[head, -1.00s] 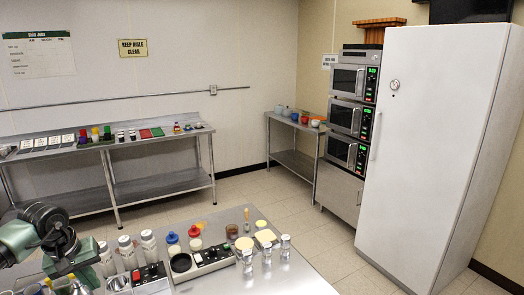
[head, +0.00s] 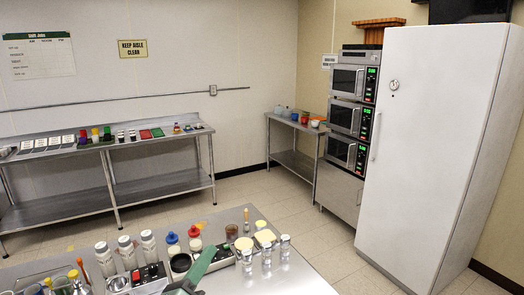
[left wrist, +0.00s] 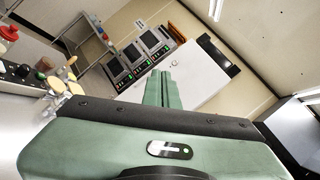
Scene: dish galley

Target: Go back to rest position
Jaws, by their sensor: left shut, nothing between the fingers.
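My left gripper (head: 208,253) shows at the bottom middle of the head view, its green fingers pointing up and right over the near steel table (head: 305,280). In the left wrist view the green fingers (left wrist: 160,75) lie together, shut, with nothing between them. They point toward the ovens and white fridge in that view. In the head view the gripper is in front of a grey control box (head: 217,259) and hides part of it. My right gripper is in neither view.
Several white-capped shakers (head: 126,251), red and blue lidded bottles (head: 195,238) and clear shakers (head: 285,247) crowd the near table. A steel shelf table (head: 80,208) stands at the back wall. Stacked ovens (head: 350,115) and a white fridge (head: 430,150) stand right. The tiled floor between is clear.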

